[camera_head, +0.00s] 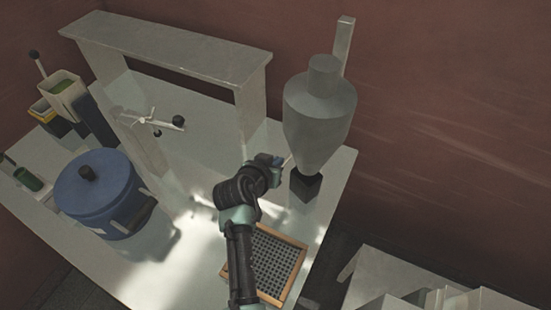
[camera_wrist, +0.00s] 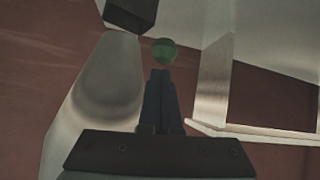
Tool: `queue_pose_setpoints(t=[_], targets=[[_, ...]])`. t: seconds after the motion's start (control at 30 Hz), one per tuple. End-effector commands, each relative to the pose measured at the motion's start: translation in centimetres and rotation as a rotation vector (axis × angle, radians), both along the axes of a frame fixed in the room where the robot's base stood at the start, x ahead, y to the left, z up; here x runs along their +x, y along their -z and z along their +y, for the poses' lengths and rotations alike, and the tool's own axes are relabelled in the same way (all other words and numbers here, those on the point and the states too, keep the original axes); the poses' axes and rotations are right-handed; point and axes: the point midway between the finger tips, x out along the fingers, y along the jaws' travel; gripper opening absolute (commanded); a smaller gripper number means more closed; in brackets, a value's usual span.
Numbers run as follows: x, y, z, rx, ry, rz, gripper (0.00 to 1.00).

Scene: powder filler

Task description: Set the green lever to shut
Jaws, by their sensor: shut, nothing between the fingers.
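The green lever's round knob (camera_wrist: 163,51) shows in the wrist view just beyond my fingertips, close to a black block (camera_wrist: 130,12). I cannot tell whether my fingers touch it, and the lever's setting is not clear. My gripper (camera_wrist: 160,74) is shut and empty, its fingers pointing at the knob. In the head view my gripper (camera_head: 279,162) is left of the grey hopper (camera_head: 320,110), near its narrow lower end and above the black outlet (camera_head: 305,184). My arm hides the knob there. The hopper (camera_wrist: 95,95) also fills the left of the wrist view.
A white stand (camera_head: 170,46) is behind my arm, with a black-knobbed handle (camera_head: 178,122) under it. A blue lidded pot (camera_head: 100,190) stands left on the bench. A wooden-framed grid (camera_head: 297,280) lies below my arm. Containers (camera_head: 65,88) stand at far left.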

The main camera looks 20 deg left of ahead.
Motion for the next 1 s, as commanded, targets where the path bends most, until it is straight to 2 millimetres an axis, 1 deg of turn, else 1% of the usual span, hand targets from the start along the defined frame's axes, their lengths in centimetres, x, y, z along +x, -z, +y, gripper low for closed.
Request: queue_pose_setpoints(t=[0.13,0.57,0.7,1.0], targets=[[-0.4,0.2,0.0,0.0,-0.001,0.0,0.0],[-0.4,0.5,0.0,-0.003,-0.001,-0.007,0.0],[-0.4,1.1,0.0,-0.005,-0.002,-0.03,0.0],[-0.4,1.1,0.0,-0.012,-0.001,-0.064,0.0]])
